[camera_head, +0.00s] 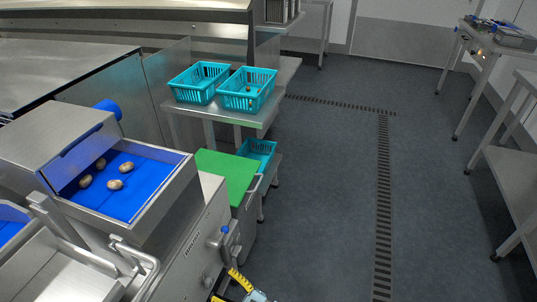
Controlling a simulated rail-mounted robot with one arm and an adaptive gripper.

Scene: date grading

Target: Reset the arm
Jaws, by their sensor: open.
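My gripper (224,285) shows at the bottom edge of the view, left of centre. Two yellow-and-black parts that look like its fingers stand apart, with nothing seen between them. A light grey-blue part of my arm sits just right of them, cut off by the picture's edge. The gripper appears in front of the steel machine's side panel, near a small blue-topped handle (225,230); whether it touches anything I cannot tell. Several brown dates (115,184) lie on the blue belt (146,170) at the left, away from the gripper.
Two teal baskets (248,103) stand on a steel table (220,116) behind the belt. A green board (226,170) and a lower teal basket (262,147) are nearer. Steel tables (517,165) line the right. The dark floor (330,200) between is clear, with a drain grate.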

